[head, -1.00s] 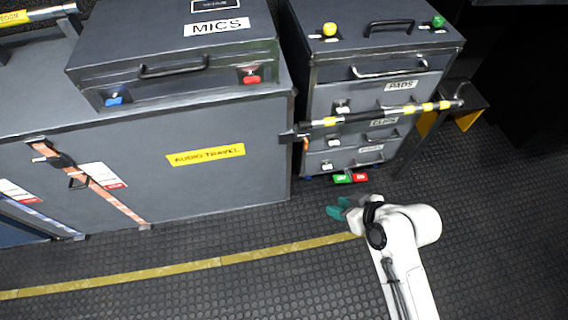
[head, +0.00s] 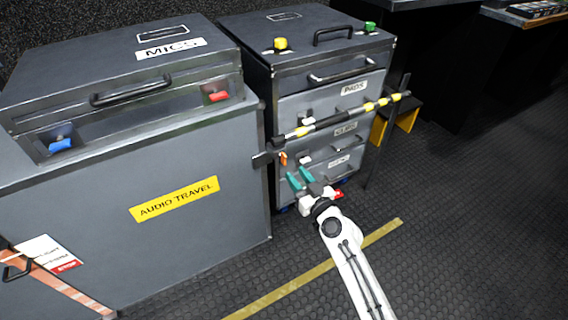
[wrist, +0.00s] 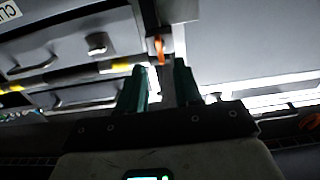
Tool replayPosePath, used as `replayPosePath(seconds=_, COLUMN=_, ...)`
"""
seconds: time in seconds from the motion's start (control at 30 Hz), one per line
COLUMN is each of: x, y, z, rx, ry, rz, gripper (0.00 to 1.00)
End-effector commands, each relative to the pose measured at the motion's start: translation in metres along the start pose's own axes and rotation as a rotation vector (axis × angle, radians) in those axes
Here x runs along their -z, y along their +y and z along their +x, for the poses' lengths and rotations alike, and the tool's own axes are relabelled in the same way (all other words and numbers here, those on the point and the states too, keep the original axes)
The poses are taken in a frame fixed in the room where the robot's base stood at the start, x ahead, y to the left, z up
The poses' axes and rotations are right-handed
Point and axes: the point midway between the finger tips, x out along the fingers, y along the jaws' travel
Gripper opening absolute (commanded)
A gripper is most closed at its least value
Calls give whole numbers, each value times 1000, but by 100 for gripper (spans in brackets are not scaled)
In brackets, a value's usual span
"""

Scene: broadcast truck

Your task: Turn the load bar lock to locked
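The load bar (head: 345,117), black with yellow bands, runs across the front of the grey drawer cabinet. Its lock is a small orange lever (head: 283,159) hanging below the bar's left end, beside a dark bracket. In the wrist view the orange lever (wrist: 160,49) shows just beyond and between the fingertips. My gripper (head: 298,177) has teal fingers pointing up toward the lever from below. In the wrist view my gripper (wrist: 161,76) is open, its fingers apart with the lever not clearly between them.
A large grey case with an AUDIO TRAVEL label (head: 174,199) stands left of the drawers, carrying the MICS case (head: 120,90). A bracket post (head: 383,140) holds the bar's right end. Black floor with a yellow line (head: 310,275) is clear in front.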

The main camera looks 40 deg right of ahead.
Motion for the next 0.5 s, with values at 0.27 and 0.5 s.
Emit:
replayPosePath(seconds=0.27, x=1, y=0, z=49, rx=2, ry=0, rz=0, gripper=34)
replayPosePath(seconds=0.5, x=0, y=-1, z=68, rx=2, ry=-1, rz=0, gripper=34)
